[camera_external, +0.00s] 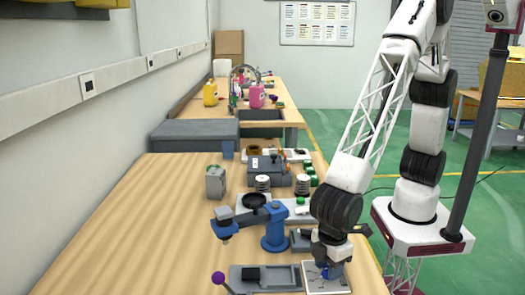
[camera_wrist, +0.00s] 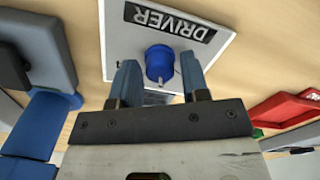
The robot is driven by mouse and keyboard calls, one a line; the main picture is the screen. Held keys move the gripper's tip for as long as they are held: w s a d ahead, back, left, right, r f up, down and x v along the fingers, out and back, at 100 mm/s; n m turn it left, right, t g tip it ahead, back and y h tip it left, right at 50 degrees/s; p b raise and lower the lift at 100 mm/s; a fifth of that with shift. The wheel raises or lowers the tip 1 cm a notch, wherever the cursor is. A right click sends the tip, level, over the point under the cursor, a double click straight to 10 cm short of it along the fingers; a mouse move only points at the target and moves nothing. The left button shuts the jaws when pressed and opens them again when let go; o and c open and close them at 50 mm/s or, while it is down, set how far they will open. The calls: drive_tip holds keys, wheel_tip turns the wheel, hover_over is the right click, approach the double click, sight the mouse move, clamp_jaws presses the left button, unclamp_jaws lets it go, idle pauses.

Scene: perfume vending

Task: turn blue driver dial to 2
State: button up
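The blue driver dial (camera_wrist: 159,62) is a round knob on a white panel (camera_wrist: 118,58) with a black DRIVER label (camera_wrist: 168,20), upside down in the wrist view. A small light mark shows at the dial's lower edge. My gripper (camera_wrist: 160,68) is open, with one blue-grey finger on each side of the dial. Narrow gaps seem to show between fingers and dial. In the external view my gripper (camera_external: 330,268) points down over the white panel (camera_external: 322,284) at the table's front right. It hides most of the panel, and no numbers are readable.
A blue and grey fixture (camera_external: 272,228) with an arm and a dark ring stands left of my gripper. A grey tray (camera_external: 268,272) lies just left of the panel. A red tray (camera_wrist: 285,109) shows at right in the wrist view. The table's left side is clear.

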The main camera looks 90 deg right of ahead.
drive_tip(key=shift+o, duration=1.2)
drive_tip(key=shift+r, duration=3.9)
